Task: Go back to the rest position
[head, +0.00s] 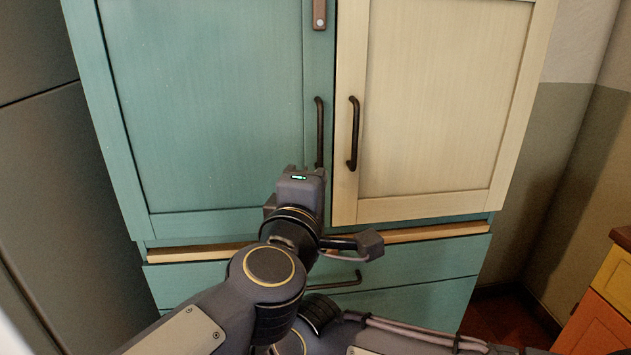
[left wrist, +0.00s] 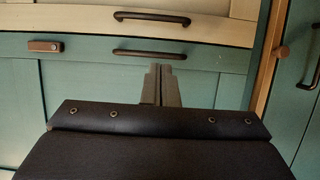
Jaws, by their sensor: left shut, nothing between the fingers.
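My left gripper (head: 300,172) is in front of the cabinet in the head view, near the lower end of the teal door's dark handle (head: 319,132). Its fingers are mostly hidden there behind the wrist. In the left wrist view the two fingers of my left gripper (left wrist: 161,84) are together and empty, in front of a teal panel. I cannot tell whether they touch it. Part of my right arm (head: 420,340) shows at the bottom of the head view; its gripper is out of view.
The teal door (head: 215,100) and the cream door (head: 435,95) stand above teal drawers (head: 430,262). A dark drawer handle (head: 335,283) lies just behind my left arm. An orange and yellow cabinet (head: 600,310) stands at the lower right. A grey surface (head: 50,180) fills the left side.

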